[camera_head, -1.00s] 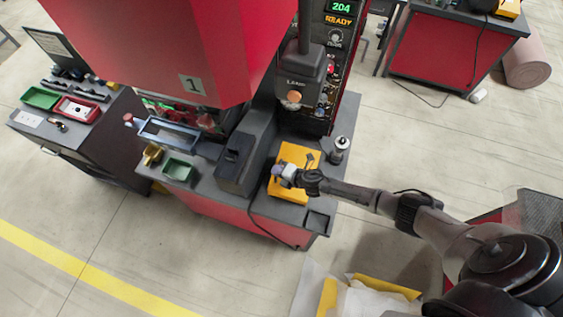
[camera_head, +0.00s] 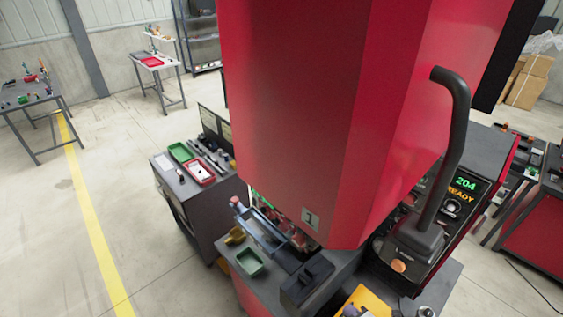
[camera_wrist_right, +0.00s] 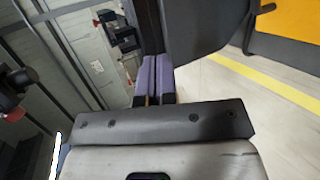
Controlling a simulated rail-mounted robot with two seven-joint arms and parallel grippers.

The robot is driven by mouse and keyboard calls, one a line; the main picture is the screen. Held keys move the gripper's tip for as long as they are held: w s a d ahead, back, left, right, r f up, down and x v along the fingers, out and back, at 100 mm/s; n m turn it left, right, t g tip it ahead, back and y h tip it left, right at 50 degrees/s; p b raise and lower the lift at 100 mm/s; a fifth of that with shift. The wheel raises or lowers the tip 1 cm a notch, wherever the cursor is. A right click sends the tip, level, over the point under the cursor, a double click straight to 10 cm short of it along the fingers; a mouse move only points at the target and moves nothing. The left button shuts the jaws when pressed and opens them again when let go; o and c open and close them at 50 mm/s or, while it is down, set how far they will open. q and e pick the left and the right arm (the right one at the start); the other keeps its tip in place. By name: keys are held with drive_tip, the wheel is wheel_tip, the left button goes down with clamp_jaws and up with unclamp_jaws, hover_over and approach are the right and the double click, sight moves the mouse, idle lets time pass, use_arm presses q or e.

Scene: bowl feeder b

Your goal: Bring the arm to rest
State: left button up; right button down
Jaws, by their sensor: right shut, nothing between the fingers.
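My right gripper (camera_head: 352,311) shows only in part at the bottom edge of the head view, over the yellow pad (camera_head: 372,299) on the machine's bench. In the right wrist view its two purple fingers (camera_wrist_right: 155,78) are together, with nothing between them. The rest of my right arm is below the head view. My left gripper is not in view.
A side cabinet (camera_head: 190,205) stands left.

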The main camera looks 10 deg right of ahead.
drive_tip(key=d+r+m+g+h, duration=0.1)
drive_tip(key=d+m+h, duration=0.4)
drive_tip(key=m+h, duration=0.15)
drive_tip(key=s+a+r+m+g, duration=0.1)
drive_tip(key=s+a+r+m, duration=0.1)
drive_tip(key=a+r+m, duration=0.3)
drive_tip(key=s+r+m+g, duration=0.1)
drive_tip(key=s+r+m, duration=0.25)
drive_tip(key=r, duration=0.35)
drive_tip(key=s+a+r+m+g+y+p, duration=0.1)
drive_tip(key=s+a+r+m+g+y, duration=0.2)
drive_tip(key=s, duration=0.6)
drive_tip(key=s+f+m+g, duration=0.1)
drive_tip(key=s+f, duration=0.2)
drive_tip(key=s, duration=0.3)
drive_tip(key=s+f+m+g+p, duration=0.1)
drive_tip(key=s+f+m, duration=0.1)
drive_tip(key=s, duration=0.4)
drive_tip(key=shift+s+a+f+h, duration=0.25)
drive_tip(key=shift+s+f+h, duration=0.1)
drive_tip(key=shift+f, duration=0.1)
